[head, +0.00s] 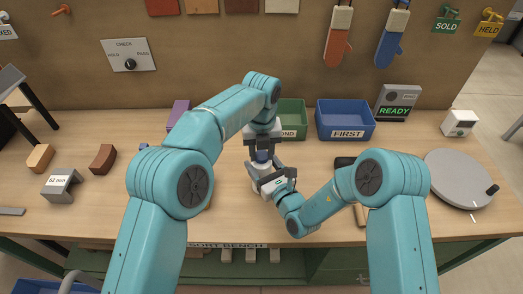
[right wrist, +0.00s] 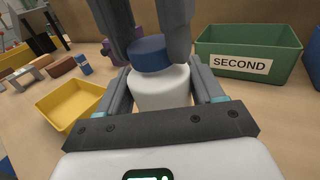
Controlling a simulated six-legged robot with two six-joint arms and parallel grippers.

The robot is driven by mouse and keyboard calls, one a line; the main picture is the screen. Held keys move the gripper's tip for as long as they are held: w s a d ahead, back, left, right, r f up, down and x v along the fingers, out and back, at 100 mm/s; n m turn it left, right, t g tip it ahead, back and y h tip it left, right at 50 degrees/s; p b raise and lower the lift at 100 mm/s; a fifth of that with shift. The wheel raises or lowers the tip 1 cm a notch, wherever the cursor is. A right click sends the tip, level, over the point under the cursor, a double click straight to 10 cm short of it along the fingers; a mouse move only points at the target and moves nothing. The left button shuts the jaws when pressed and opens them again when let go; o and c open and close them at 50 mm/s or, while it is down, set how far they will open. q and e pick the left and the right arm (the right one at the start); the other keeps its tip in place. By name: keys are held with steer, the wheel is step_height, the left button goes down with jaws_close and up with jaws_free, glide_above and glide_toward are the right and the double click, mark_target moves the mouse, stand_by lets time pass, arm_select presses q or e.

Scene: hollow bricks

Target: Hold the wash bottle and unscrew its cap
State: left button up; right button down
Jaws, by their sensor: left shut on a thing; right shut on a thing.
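The white wash bottle (right wrist: 160,88) stands upright on the bench with its blue cap (right wrist: 152,54) on top. My right gripper (right wrist: 160,98) is shut on the bottle's body, one finger on each side. My left gripper (right wrist: 150,40) reaches down from above and is shut on the cap, its fingers on either side. In the head view, my left gripper (head: 262,153) is directly above my right gripper (head: 268,178). The cap (head: 262,156) shows between them, and most of the bottle is hidden there.
A green bin marked SECOND (right wrist: 248,50) and a blue bin marked FIRST (head: 345,132) stand behind. A yellow tray (right wrist: 68,112) is left of the bottle. A grey round turntable (head: 458,178) lies far right. Brown blocks (head: 103,159) lie at left.

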arm_select(q)
steer(key=n, duration=0.7)
steer(key=shift+n, duration=0.3)
steer(key=n, duration=0.7)
steer(key=shift+n, duration=0.4)
steer(key=n, duration=0.5)
steer(key=shift+r, duration=0.1)
steer(key=n, duration=0.2)
steer(key=shift+n, duration=0.4)
steer(key=n, duration=1)
steer(key=shift+w, duration=0.1)
steer(key=n, duration=1.3)
steer(key=shift+n, duration=0.3)
steer(key=n, duration=0.6)
steer(key=shift+r, duration=0.1)
